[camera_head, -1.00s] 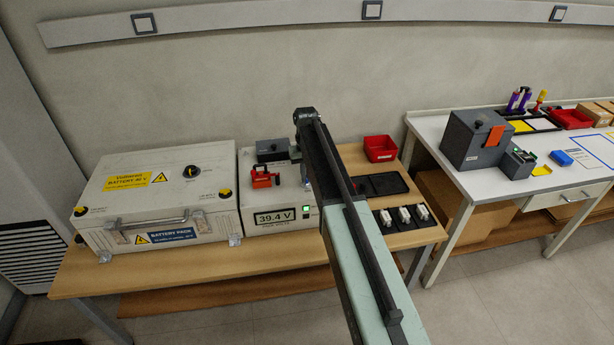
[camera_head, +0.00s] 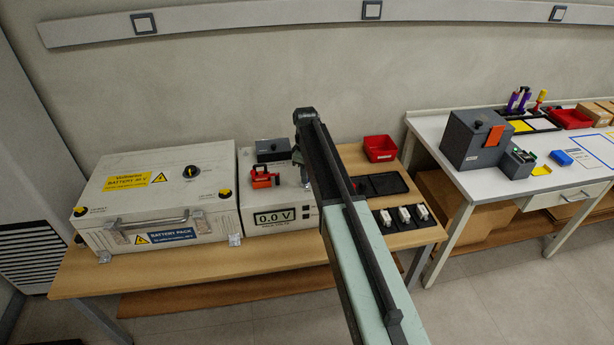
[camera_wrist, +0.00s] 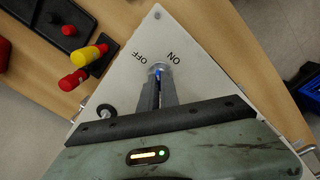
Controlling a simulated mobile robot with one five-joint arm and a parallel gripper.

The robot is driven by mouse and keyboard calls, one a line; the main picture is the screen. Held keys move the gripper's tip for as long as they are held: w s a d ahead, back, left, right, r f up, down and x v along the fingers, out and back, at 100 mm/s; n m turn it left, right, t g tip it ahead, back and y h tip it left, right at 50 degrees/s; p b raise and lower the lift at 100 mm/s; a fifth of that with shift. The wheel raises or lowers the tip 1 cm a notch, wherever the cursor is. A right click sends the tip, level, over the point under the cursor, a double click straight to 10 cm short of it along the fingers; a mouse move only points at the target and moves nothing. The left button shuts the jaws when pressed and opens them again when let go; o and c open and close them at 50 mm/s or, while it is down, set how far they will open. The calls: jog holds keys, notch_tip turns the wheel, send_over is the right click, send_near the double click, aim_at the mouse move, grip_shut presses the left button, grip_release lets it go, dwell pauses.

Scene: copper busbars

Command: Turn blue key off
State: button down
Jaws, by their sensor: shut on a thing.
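The blue key (camera_wrist: 158,72) shows as a small blue piece in a round metal lock on a white panel (camera_wrist: 205,75) in the wrist view. The labels OFF and ON are printed beside the lock. My gripper (camera_wrist: 158,82) is shut on the key, and its fingers hide most of it. In the head view the white box (camera_head: 244,190) stands on the wooden bench, and its display (camera_head: 274,216) reads 0.0 V. My arm hides the box's right side and the key there.
A battery pack case (camera_head: 150,180) stands left of the box. A red switch (camera_head: 263,179) and dark block (camera_head: 272,150) sit on or by the box. A red bin (camera_head: 380,148) and black tray (camera_head: 408,218) lie to the right. The white table (camera_head: 500,190) stands farther right.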

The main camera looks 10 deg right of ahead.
jog(key=n, duration=0.3)
jog(key=shift+n, duration=2.1)
jog(key=c, duration=1.6)
grip_release()
jog(key=shift+r, duration=0.1)
notch_tip(320, 180, up, 8)
jog(key=p, duration=0.8)
jog(key=shift+f, duration=0.25)
